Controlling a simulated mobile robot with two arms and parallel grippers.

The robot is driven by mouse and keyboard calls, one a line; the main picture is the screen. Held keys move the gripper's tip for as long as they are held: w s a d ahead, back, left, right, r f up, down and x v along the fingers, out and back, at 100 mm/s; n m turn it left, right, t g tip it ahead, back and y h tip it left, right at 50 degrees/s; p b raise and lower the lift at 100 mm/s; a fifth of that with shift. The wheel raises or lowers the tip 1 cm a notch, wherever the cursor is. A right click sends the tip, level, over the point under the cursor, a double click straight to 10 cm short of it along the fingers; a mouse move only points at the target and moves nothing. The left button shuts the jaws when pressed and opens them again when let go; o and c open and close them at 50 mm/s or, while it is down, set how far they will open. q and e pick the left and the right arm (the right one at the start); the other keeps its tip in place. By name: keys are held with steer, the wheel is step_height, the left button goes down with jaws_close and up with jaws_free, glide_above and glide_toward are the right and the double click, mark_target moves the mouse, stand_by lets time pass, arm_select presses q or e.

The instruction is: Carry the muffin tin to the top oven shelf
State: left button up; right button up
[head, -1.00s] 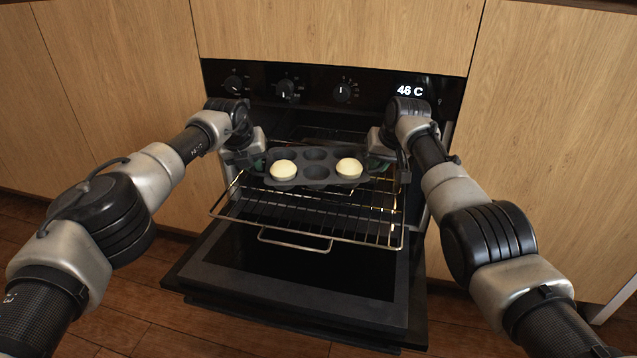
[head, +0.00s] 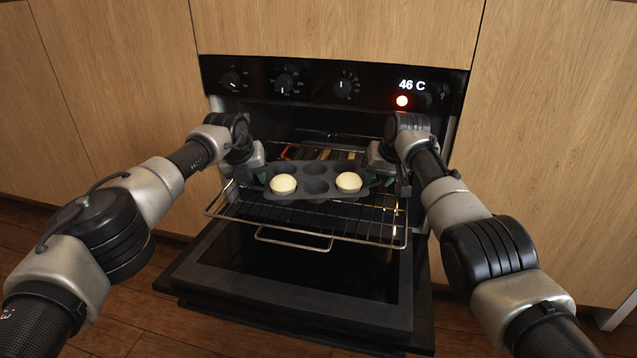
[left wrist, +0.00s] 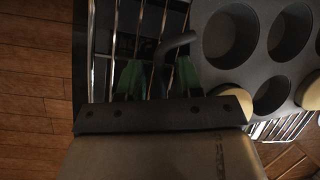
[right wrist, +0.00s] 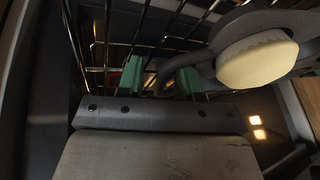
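The dark grey muffin tin (head: 315,182) is level over the pulled-out wire oven shelf (head: 270,217) and appears to rest on it. Two pale round muffins (head: 284,184) (head: 349,182) sit in its front cups; other cups are empty. My left gripper (left wrist: 160,78) is at the tin's left handle (left wrist: 178,42), with green fingers apart on either side of it. My right gripper (right wrist: 162,78) is at the right handle (right wrist: 205,72), its green fingers also apart. In the head view the fingertips are mostly hidden.
The oven door (head: 290,275) is folded down below the shelf. Wooden cabinet fronts (head: 120,100) stand on both sides. Small coloured shapes (head: 320,154) show behind the tin.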

steer(key=shift+r, duration=0.1)
arm_select(q)
steer(key=v, duration=1.2)
arm_select(e)
steer(key=v, duration=1.1)
steer(key=shift+s+r, duration=0.2)
steer(key=shift+r, duration=0.15)
